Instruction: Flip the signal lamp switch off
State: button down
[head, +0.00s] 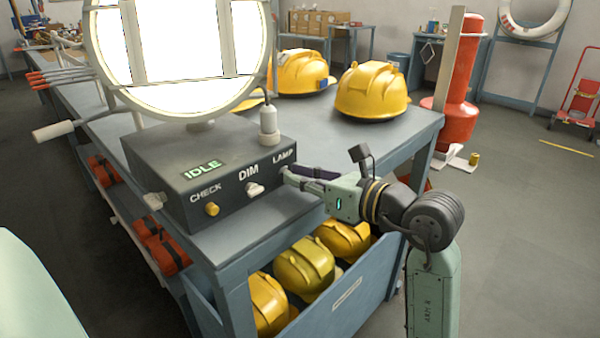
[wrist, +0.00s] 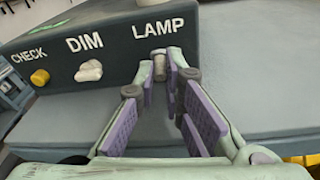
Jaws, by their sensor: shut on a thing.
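The grey control box (head: 150,160) carries the labels CHECK, DIM and LAMP and a green IDLE display. Above it stands a large round signal lamp (head: 185,45), glowing bright white. The lamp switch (wrist: 159,68) is a small grey-beige lever just under the word LAMP in the wrist view. My gripper (wrist: 162,72) has its fingertips on both sides of this lever and is shut on it. In the head view my gripper (head: 290,172) reaches the box front from the right, and its fingers mostly hide the lever.
A yellow check knob (head: 211,209) and a pale dim knob (head: 255,188) sit left of the lamp switch. Yellow helmets (head: 372,90) stand on the bench behind, and several more lie in the open drawer (head: 350,297) below my gripper.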

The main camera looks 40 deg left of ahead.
jog(key=r+h+p, duration=0.2)
jog(key=h+p, duration=0.1)
jog(key=shift+w, duration=0.1)
jog(key=shift+a+r+h+p, duration=0.2)
jog(key=shift+h+p, duration=0.45)
jog(key=shift+h, duration=0.35)
jog(key=shift+a+r+h+p, duration=0.1)
jog(key=shift+r+h+p, duration=0.1)
jog(key=shift+h+p, duration=0.6)
jog(key=shift+h, duration=0.4)
jog(key=c, duration=1.7)
grip_release()
jog(key=v, duration=1.2)
jog(key=shift+w, duration=0.1)
